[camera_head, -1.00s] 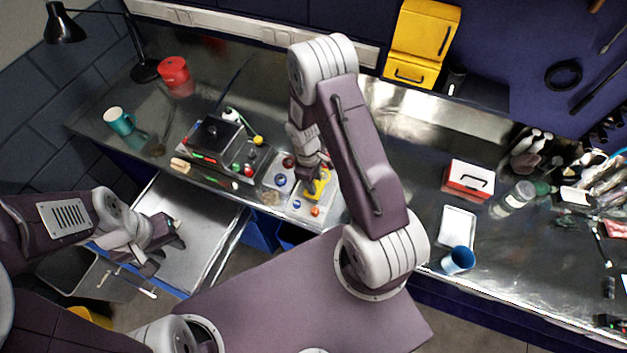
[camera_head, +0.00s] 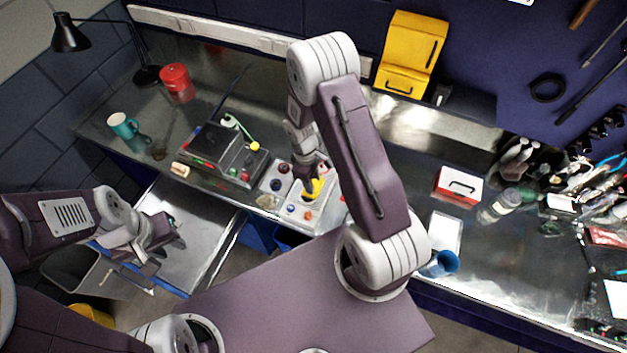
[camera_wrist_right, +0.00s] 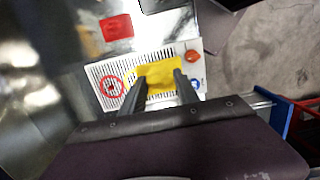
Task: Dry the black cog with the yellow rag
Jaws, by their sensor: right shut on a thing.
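My right gripper (camera_head: 312,182) is shut on the yellow rag (camera_head: 314,190), low over the pale tray (camera_head: 322,213) at the bench's front edge. In the right wrist view the yellow rag (camera_wrist_right: 158,76) is bunched between the fingers of the right gripper (camera_wrist_right: 160,83), over a white slotted panel (camera_wrist_right: 142,58). I cannot make out the black cog; the rag and fingers hide part of the tray. My left gripper (camera_head: 160,243) hangs over the open drawer (camera_head: 203,237), away from the rag. Its finger gap is unclear.
Red, blue and orange round pieces lie about the tray. A grey device (camera_head: 222,152) stands to its left. A red-and-white box (camera_head: 458,186) and a blue cup (camera_head: 441,263) stand to the right. Bare bench lies behind the arm.

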